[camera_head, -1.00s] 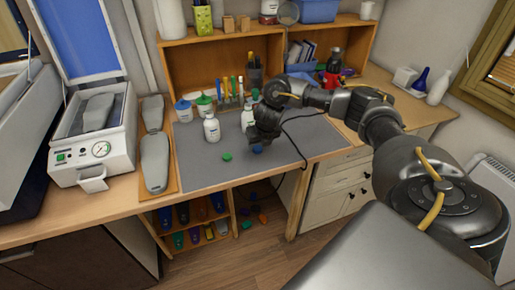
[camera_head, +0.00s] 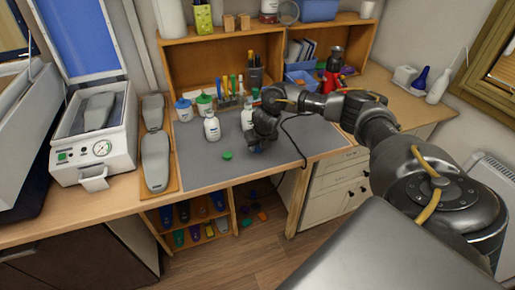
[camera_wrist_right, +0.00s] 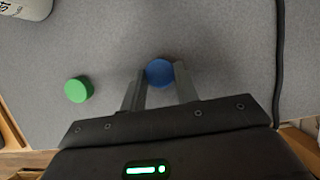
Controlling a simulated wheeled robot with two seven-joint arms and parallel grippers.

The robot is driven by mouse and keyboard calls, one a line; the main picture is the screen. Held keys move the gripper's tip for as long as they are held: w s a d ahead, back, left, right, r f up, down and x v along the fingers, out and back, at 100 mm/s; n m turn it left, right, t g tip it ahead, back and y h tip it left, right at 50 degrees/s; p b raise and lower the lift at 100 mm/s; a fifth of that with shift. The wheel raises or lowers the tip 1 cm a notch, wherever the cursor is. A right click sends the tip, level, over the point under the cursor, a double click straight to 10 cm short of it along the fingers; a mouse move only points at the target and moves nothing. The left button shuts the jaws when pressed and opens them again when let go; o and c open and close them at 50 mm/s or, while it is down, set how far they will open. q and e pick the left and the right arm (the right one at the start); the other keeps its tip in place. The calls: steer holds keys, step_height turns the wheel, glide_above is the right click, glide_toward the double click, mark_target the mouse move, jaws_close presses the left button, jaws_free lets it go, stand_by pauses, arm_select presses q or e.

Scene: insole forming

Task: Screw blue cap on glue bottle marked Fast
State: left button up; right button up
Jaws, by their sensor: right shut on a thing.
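The blue cap (camera_wrist_right: 159,72) sits between the fingertips of my right gripper (camera_wrist_right: 160,88), which is shut on it, low over the grey mat. In the head view my right gripper (camera_head: 257,143) mostly hides the cap. A white glue bottle (camera_head: 212,128) stands upright on the mat to the left. A second white bottle (camera_head: 246,118) stands behind my gripper and is partly hidden. The labels are too small to read, so I cannot tell which one is marked Fast. My left gripper is not in view.
A green cap (camera_wrist_right: 78,89) lies on the mat (camera_head: 195,172), left of my right gripper. A black cable (camera_head: 290,135) runs right of it. Jars with blue and green lids (camera_head: 204,105) stand behind the bottles. The mat's front left is clear.

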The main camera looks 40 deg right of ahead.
stand_by(0.3)
steer(key=shift+r+b, duration=0.4)
steer(key=shift+r, duration=0.15)
steer(key=v, duration=0.2)
steer(key=a+v, duration=0.1)
steer(key=v, duration=0.1)
steer(key=shift+w+r+b, duration=0.1)
steer(key=shift+r+b, duration=0.25)
steer(key=shift+b, duration=0.05)
steer(key=s+a+r+p, duration=0.4)
steer(key=s+a+r, duration=0.3)
steer(key=s+a, duration=0.1)
steer(key=shift+a+r, duration=0.25)
steer(key=shift+a, duration=0.2)
steer(key=shift+s+a, duration=0.1)
